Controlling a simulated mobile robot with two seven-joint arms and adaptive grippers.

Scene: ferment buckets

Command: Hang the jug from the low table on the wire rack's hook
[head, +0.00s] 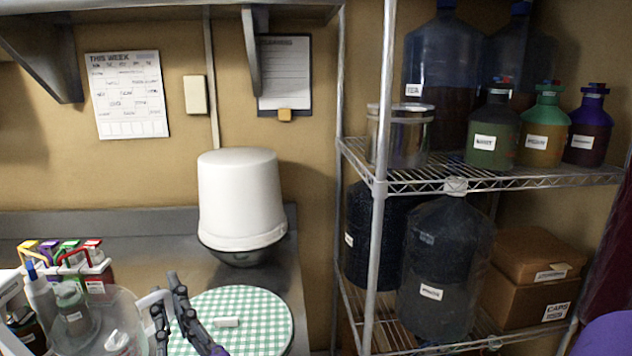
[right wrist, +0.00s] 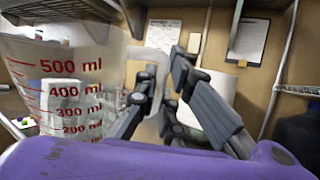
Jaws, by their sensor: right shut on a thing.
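The jug (head: 108,332) is clear plastic, at the lower left of the head view. In the right wrist view the jug (right wrist: 62,95) shows red millilitre marks and looks upright. My right gripper (head: 168,300) is shut on the jug's pale handle; it also shows in the right wrist view (right wrist: 162,84). The wire rack (head: 378,180) stands to the right, apart from the jug. A pale fitting (head: 455,186) sits on its middle shelf's front edge; I cannot tell whether it is the hook. A round table with green checked cloth (head: 260,311) lies below and right of the gripper. My left gripper is out of view.
Large carboys (head: 445,265) and boxes (head: 528,283) fill the rack. The air before the rack looks free.

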